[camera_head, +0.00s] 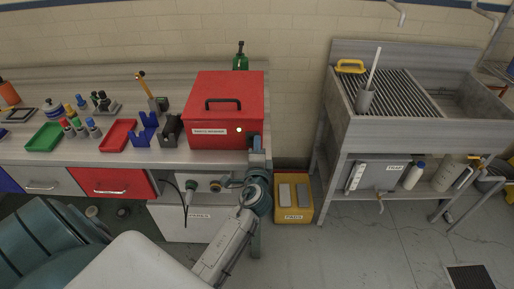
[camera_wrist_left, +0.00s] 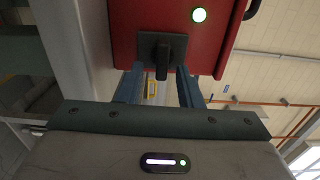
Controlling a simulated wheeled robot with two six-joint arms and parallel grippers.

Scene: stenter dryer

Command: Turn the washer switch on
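The red washer box (camera_head: 222,116) stands on the bench, with a black handle on its lid and a label on its front. Its black switch (camera_wrist_left: 163,50) shows in the left wrist view, with a narrow lever pointing down toward my gripper. A round lamp (camera_wrist_left: 199,15) beside the switch glows whitish green; it also shows in the head view (camera_head: 239,129). My left gripper (camera_head: 256,143) is at the box's front right corner. In the left wrist view its fingers (camera_wrist_left: 159,80) are apart, on either side of the lever's end, with gaps visible. My right gripper is not in view.
A green tray (camera_head: 45,137), a red tray (camera_head: 117,135) and blue holders (camera_head: 144,130) lie left on the bench. A yellow bin (camera_head: 293,203) stands on the floor beside the bench. A metal sink (camera_head: 410,100) stands at right.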

